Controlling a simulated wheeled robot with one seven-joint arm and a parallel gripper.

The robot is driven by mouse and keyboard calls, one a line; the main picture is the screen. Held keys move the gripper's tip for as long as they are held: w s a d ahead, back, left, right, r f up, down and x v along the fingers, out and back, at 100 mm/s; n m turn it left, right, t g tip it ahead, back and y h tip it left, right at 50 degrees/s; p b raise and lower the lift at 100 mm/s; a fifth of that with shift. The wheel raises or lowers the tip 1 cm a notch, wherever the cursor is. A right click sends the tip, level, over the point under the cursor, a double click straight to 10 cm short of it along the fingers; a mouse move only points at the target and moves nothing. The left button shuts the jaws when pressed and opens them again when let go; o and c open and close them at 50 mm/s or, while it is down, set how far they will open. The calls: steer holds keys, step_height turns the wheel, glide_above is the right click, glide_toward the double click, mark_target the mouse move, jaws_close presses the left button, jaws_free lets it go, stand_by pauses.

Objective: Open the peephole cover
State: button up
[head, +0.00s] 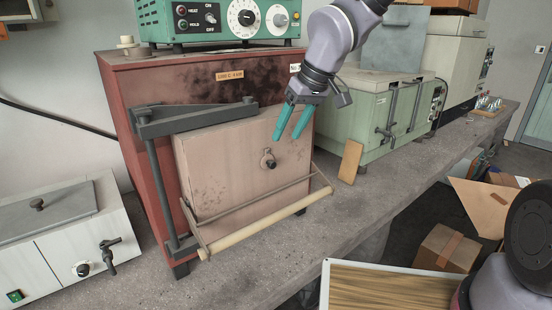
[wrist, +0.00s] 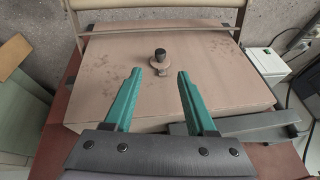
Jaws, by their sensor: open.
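The peephole cover (head: 268,161) is a small metal plate with a dark knob on the pinkish furnace door (head: 215,165). In the wrist view the cover (wrist: 161,66) lies ahead, between and beyond my two teal fingertips. My gripper (head: 290,138) is open and empty, in front of the door and a little above and right of the cover. In the wrist view my gripper (wrist: 157,72) shows its fingers spread apart, not touching the knob. The peephole itself is not visible behind the cover.
A long handle bar (head: 270,225) runs across the door's lower front. A dark hinge arm (head: 195,117) crosses its top. A green control box (head: 220,22) sits on the red furnace (head: 130,95). A small tan board (head: 350,161) leans to the right. The bench front is clear.

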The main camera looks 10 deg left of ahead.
mark_target(270, 161)
steer(key=x, duration=0.9)
steer(key=shift+f, duration=0.1)
jaws_close()
